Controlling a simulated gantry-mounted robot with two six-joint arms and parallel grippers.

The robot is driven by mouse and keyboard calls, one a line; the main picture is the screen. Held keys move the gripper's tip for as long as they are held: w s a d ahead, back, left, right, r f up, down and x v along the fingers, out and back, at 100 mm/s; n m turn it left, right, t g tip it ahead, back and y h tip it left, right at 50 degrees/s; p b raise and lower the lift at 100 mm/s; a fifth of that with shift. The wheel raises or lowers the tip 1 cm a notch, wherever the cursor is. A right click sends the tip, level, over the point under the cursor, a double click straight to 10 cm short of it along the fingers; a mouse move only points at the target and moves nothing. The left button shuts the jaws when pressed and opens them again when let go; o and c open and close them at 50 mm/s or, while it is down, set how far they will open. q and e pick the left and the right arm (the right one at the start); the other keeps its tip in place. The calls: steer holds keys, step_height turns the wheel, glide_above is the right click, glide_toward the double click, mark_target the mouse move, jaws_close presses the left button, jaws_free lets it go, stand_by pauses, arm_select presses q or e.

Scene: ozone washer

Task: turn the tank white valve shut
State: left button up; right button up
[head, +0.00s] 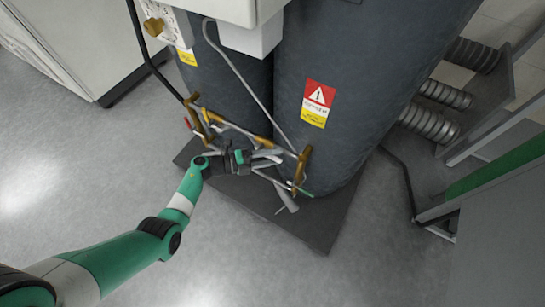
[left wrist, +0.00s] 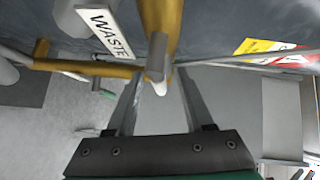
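My left gripper (head: 268,158) reaches in from the left to the low pipework in front of the dark tanks. In the left wrist view the gripper (left wrist: 160,100) has its two fingers apart. Between and just beyond them is a grey stub with a white tip (left wrist: 159,87), in front of a brass pipe; it looks like the white valve's handle, but I cannot tell for sure. I cannot see either finger touching it. In the head view the gripper hides this spot. My right gripper is in neither view.
The dark tanks (head: 350,75) stand on a dark base plate (head: 315,222). Brass pipes (head: 302,165) and thin grey tubes crowd the gripper. A WASTE label (left wrist: 105,32) hangs close by. Ribbed hoses (head: 430,122) are at right. The floor at left and front is clear.

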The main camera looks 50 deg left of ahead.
arm_select(q)
jaws_close()
stand_by(1.3)
